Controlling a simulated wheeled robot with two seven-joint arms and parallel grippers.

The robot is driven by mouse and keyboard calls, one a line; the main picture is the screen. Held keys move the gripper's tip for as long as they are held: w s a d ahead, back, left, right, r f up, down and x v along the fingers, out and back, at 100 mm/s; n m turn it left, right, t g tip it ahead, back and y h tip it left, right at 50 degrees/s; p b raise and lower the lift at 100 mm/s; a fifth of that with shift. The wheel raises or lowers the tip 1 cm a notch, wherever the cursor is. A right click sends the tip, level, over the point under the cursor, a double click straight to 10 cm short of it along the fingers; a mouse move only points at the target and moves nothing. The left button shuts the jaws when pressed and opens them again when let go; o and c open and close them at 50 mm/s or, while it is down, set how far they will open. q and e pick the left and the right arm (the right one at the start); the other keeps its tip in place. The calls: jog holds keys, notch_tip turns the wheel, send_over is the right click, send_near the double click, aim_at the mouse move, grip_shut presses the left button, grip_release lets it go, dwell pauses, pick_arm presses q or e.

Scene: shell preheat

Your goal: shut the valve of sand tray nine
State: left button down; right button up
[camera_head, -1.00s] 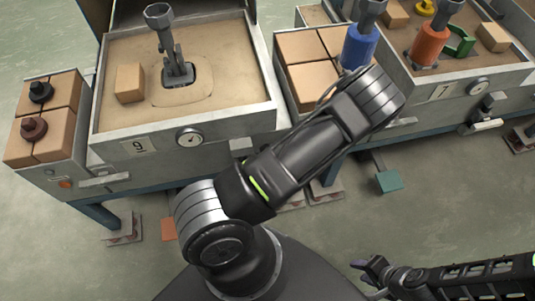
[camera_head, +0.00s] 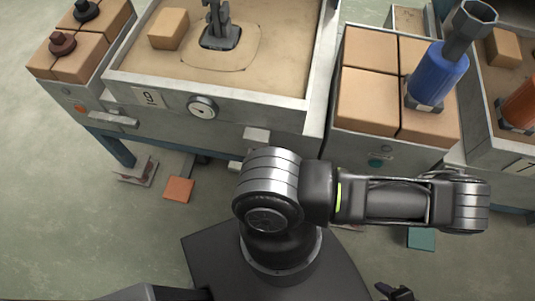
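Sand tray nine (camera_head: 128,86) stands at upper left, its front plate marked 9 (camera_head: 150,97). A round gauge (camera_head: 202,107) is beside the plate. Right of the gauge a pale block (camera_head: 256,135) sticks out of the front; a pale bar end (camera_head: 235,166) shows below it, partly hidden by my body. I cannot tell whether these are the valve, or how it is set. A dark gripper tip (camera_head: 396,292), apparently my right one, shows at the bottom edge, far from the tray; its opening is unclear. My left gripper is not in view.
A grey metal piece (camera_head: 219,35) and a tan block (camera_head: 168,28) are in the sand. Left, a brick box has a pale lever (camera_head: 106,117). Right, another brick box holds a blue cylinder (camera_head: 437,76). Orange (camera_head: 179,189) and teal (camera_head: 421,239) plates lie on the floor.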

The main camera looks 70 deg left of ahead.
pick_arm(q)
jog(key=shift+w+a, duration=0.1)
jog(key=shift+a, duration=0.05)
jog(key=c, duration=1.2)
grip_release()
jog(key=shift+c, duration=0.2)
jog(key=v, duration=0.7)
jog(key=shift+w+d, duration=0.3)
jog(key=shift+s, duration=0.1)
